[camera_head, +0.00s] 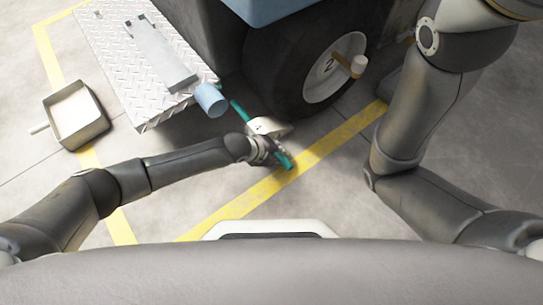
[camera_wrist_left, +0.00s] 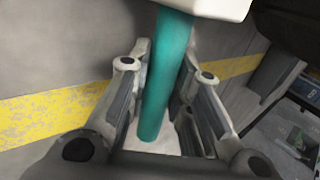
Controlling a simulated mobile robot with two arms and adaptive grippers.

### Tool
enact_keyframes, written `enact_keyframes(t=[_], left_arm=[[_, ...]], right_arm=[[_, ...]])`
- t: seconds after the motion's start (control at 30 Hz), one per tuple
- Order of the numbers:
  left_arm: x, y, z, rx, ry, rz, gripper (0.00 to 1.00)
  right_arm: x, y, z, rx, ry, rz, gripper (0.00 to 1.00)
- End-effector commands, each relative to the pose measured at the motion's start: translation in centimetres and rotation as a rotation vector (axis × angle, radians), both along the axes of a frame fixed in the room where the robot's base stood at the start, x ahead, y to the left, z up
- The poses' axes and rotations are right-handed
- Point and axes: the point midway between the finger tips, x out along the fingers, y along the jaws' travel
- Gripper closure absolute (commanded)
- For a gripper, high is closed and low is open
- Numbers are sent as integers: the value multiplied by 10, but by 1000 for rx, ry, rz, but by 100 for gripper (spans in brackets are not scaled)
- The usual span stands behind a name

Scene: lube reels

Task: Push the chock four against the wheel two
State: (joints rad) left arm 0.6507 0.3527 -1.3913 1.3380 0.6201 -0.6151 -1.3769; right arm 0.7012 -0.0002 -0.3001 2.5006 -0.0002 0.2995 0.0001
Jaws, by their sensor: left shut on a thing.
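Wheel two (camera_head: 328,88) has a black tyre and a pale hub marked "2", under the dark and blue vehicle. A teal bar (camera_head: 284,159) with a pale block (camera_head: 268,126) on it lies on the floor side of the tyre. I take this to be chock four, but no number on it is readable. My left gripper (camera_head: 268,147) is shut on the teal bar, which runs between both fingers in the left wrist view (camera_wrist_left: 160,95). The pale block (camera_wrist_left: 208,7) shows at that view's top edge. Whether it touches the tyre is unclear.
A diamond-plate step (camera_head: 150,85) with a grey bracket and a blue cylinder (camera_head: 211,100) stands left of the wheel. A grey pan (camera_head: 76,115) lies farther left. A tan handle with a white end (camera_head: 350,65) sticks out from the hub. Yellow lines cross the floor.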

Motion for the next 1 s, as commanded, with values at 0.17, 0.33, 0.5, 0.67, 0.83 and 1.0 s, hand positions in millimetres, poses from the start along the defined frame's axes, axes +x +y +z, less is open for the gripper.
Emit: enact_keyframes(t=[0.17,0.33,0.5,0.67,0.83,1.0], left_arm=[[10,-12,0,-1,-6,-2,100],[17,-22,-1,-2,-4,-2,100],[22,-28,0,-1,-6,-2,100],[23,-32,0,0,-4,-1,100],[24,-32,0,0,-4,-1,100],[24,-32,1,0,-4,-1,78]], right_arm=[[0,0,-9,0,0,0,60],[0,0,-15,-1,0,0,60],[0,0,-19,-1,0,0,60],[0,0,-21,-1,0,0,60],[0,0,-21,-1,0,0,60],[0,0,-21,-1,0,0,60]])
